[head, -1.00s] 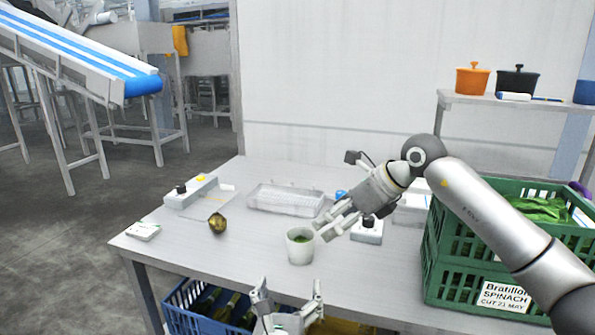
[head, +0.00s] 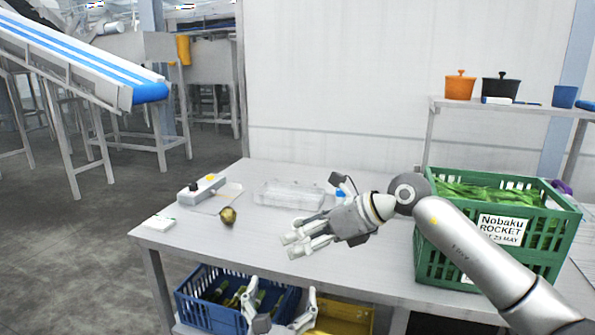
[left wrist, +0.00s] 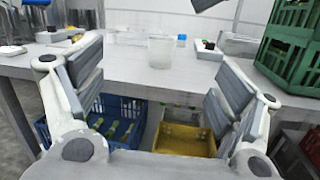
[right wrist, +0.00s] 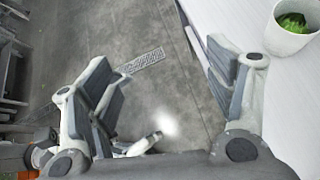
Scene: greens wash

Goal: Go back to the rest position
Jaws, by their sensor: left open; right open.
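My right gripper (head: 292,245) reaches in from the right over the table in the head view, its fingers open and pointing left. My left gripper (head: 283,306) shows at the bottom edge, open and empty in front of the table; its parted fingers also show in the left wrist view (left wrist: 152,85). The white cup (left wrist: 161,50) stands on the table ahead of the left gripper. In the right wrist view, the cup (right wrist: 291,25) holds green leaves and stands apart from the open, empty right fingers (right wrist: 175,95). The right hand hides the cup in the head view.
On the table (head: 190,250) are a clear tray (head: 290,195), a small brownish-yellow item (head: 228,215) and a white device (head: 200,189). Blue (head: 215,316) and yellow (head: 345,317) crates sit below.

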